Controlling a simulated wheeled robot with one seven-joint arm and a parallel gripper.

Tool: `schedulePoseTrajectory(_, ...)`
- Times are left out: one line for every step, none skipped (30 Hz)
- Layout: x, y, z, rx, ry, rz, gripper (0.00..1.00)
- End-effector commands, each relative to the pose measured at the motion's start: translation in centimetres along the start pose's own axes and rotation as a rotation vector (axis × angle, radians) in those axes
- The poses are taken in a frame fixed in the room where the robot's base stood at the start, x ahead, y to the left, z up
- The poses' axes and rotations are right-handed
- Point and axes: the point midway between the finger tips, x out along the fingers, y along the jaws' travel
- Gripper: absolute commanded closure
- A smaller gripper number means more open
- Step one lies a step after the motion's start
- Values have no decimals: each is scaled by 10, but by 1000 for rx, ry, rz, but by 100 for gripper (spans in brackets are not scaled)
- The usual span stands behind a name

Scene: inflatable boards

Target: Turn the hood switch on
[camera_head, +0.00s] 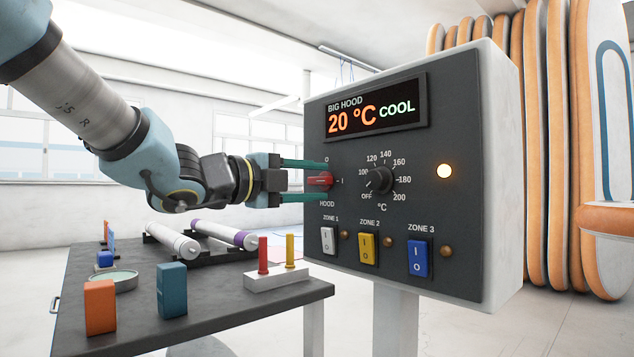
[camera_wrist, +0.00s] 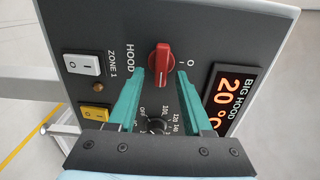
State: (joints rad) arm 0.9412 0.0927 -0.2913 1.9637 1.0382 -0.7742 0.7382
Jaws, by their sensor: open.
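The hood switch (camera_head: 320,181) is a red turning knob on the dark panel of the control box. The "O" mark is above it and the "I" mark to its right. Its long side lies level, in line with the "I". The knob also shows in the wrist view (camera_wrist: 161,66). My gripper (camera_head: 312,180) is open, with one teal finger above the knob and one below. In the wrist view my gripper (camera_wrist: 166,75) has a finger on each side of the knob, with gaps between. Whether the tips touch the panel is unclear.
The panel has a black temperature dial (camera_head: 379,181) close to the right, a display (camera_head: 375,108) reading 20 °C COOL, a glowing lamp (camera_head: 444,171) and three zone switches (camera_head: 367,248) below. A dark table (camera_head: 235,308) with blocks and rolls stands lower left. Orange-edged boards (camera_head: 560,150) stand behind.

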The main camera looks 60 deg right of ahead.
Motion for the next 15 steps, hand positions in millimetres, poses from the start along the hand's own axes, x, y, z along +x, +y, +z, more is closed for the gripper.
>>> schedulePoseTrajectory(-8,0,1,2,-3,0,50)
schedulePoseTrajectory(-13,-1,1,3,-3,-1,50)
schedulePoseTrajectory(-20,0,0,3,-3,1,50)
schedulePoseTrajectory(-26,-1,0,3,-3,0,50)
schedulePoseTrajectory(-32,-1,0,2,-3,-1,50)
schedulePoseTrajectory(-41,-1,1,3,-4,0,50)
schedulePoseTrajectory(-47,-1,0,4,-3,0,50)
schedulePoseTrajectory(-53,0,0,2,-4,0,50)
schedulePoseTrajectory(-61,-1,0,2,-3,-1,50)
schedulePoseTrajectory(-66,-1,0,2,-3,0,50)
schedulePoseTrajectory(-71,0,0,2,-3,1,50)
schedulePoseTrajectory(-78,-1,0,2,-2,-1,50)
schedulePoseTrajectory(-82,0,0,2,-3,0,50)
schedulePoseTrajectory(-85,0,0,2,-2,0,50)
schedulePoseTrajectory(-90,0,0,2,-1,0,50)
